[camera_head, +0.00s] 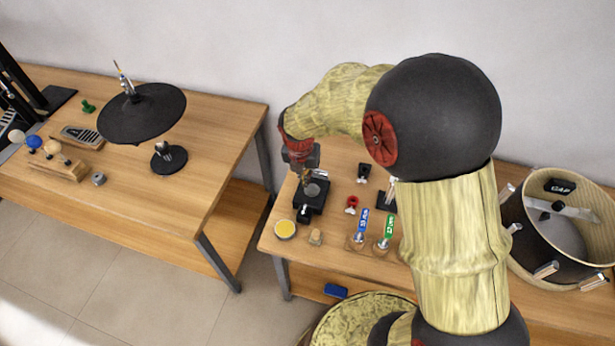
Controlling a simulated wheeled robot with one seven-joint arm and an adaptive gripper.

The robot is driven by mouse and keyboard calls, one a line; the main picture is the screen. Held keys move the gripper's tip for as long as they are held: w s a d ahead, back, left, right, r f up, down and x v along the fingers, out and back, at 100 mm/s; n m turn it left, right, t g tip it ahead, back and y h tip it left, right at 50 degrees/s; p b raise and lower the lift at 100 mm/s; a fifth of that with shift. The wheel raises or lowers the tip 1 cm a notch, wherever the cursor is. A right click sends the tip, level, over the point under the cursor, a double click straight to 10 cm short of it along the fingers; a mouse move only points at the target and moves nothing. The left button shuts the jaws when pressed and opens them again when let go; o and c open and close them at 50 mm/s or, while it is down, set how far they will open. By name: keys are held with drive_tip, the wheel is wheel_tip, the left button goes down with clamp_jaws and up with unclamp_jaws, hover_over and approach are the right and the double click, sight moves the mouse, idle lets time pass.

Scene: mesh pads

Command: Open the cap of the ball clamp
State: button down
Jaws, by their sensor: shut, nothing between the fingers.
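A black block-shaped device (318,203) stands near the left end of the right-hand table, with a grey round part (312,190) on top. It looks like the ball clamp, but it is small and I cannot tell its cap apart or whether that cap is open. My gripper (307,182) points down at the back left of this device, just above or against it. Its fingers look shut and hold nothing. I cannot tell whether they touch the device. The gripper body hides part of its back.
The right table (285,244) also holds a yellow round tin (285,229), a small tan piece (316,237), a red part (352,205), blue (362,222) and green (389,230) tagged items, and a drum (545,268). My arm covers the table's middle. A left table (215,170) stands across a gap.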

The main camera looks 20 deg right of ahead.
drive_tip(key=b, duration=0.2)
hover_over(306, 202)
wheel_tip(306, 202, down, 10)
drive_tip(key=shift+d+r, duration=0.1)
drive_tip(key=shift+r, duration=0.1)
drive_tip(key=shift+w+d+r, duration=0.6)
drive_tip(key=shift+w+r, duration=0.25)
drive_tip(key=shift+w, duration=0.05)
drive_tip(key=shift+w+d+r, duration=0.3)
drive_tip(key=shift+w+r, duration=0.05)
drive_tip(key=shift+w, duration=0.15)
drive_tip(key=shift+d+r+p, duration=0.1)
drive_tip(key=shift+r+p, duration=0.1)
drive_tip(key=shift+p, duration=0.15)
drive_tip(key=w+d+r+p, duration=0.1)
drive_tip(key=w+p, duration=0.1)
drive_tip(key=w+d+r+p, duration=0.1)
drive_tip(key=w+p, duration=0.1)
drive_tip(key=p, duration=0.1)
drive_tip(key=w+d+r+p, duration=0.1)
drive_tip(key=w+p, duration=0.1)
drive_tip(key=shift+d+r, duration=0.1)
drive_tip(key=shift+d, duration=0.3)
drive_tip(key=shift+w+d+p, duration=0.4)
drive_tip(key=shift+w+d, duration=0.05)
drive_tip(key=shift+w, duration=0.2)
drive_tip(key=shift+w+d+p, duration=0.4)
drive_tip(key=shift+w, duration=0.2)
